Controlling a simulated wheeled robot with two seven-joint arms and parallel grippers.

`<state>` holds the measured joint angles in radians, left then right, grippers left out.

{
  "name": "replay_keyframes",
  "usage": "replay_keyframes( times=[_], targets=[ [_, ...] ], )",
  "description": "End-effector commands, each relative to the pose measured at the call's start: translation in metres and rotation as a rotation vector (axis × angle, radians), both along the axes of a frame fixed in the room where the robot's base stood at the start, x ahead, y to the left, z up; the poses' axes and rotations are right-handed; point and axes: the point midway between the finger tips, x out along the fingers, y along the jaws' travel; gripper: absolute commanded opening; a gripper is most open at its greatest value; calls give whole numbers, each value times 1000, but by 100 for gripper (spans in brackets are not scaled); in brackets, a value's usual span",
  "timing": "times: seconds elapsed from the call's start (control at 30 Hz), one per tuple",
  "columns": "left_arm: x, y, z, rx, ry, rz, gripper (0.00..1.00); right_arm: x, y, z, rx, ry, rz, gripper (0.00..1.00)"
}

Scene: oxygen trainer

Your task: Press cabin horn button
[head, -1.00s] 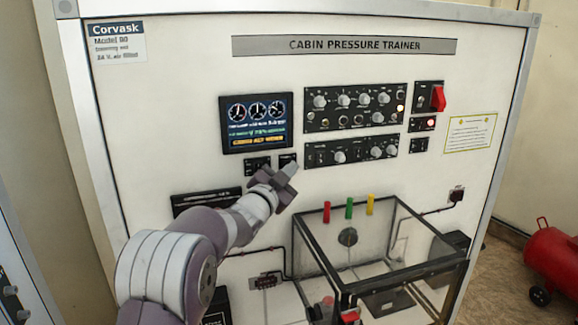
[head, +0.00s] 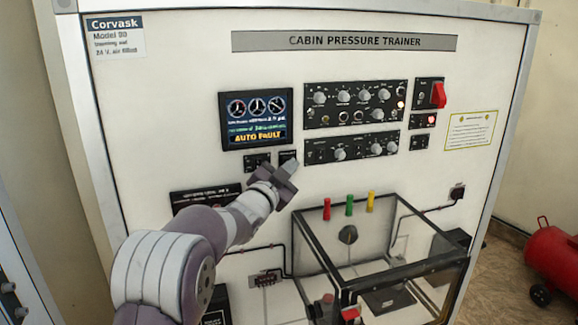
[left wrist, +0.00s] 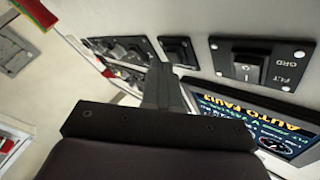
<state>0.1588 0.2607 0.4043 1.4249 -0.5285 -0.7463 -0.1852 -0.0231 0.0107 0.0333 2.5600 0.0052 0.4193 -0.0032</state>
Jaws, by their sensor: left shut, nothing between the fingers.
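My left gripper (head: 290,166) is shut and empty, its tip just below the display, at the right one of two small dark switch panels. That right panel (head: 288,156) is partly hidden by the fingers. The left panel (head: 257,162) is clear of them. In the left wrist view my shut fingers (left wrist: 161,72) reach toward the board near a small dark panel (left wrist: 178,50), beside a switch panel marked FLT and GRD (left wrist: 262,62). I cannot read a horn label or tell whether the fingertips touch a button. My right gripper is out of view.
The display (head: 255,120) reads AUTO FAULT. Knob panels (head: 355,104) and a red guarded switch (head: 438,95) are to the right. A clear-walled, dark-framed box (head: 385,268) juts out below right. A red tank (head: 553,258) stands on the floor.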

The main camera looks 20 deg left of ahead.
Motion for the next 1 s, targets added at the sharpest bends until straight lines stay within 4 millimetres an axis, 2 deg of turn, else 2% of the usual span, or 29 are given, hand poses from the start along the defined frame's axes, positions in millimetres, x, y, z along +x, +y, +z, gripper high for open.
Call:
replay_keyframes(
  times=[0.07, 0.37, 0.47, 0.8, 1.0],
  targets=[
    [-4, -3, -4, 0, 1, -1, 0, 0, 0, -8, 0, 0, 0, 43],
    [-6, -4, -1, 0, 1, -1, 0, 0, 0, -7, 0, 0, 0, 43],
    [-8, -6, -3, 0, 0, -1, 0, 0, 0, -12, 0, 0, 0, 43],
    [-36, -25, -6, 0, 0, -1, 0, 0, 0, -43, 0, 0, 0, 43],
    [-47, -32, -3, -1, 0, -2, 0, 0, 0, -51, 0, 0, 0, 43]
  ],
)
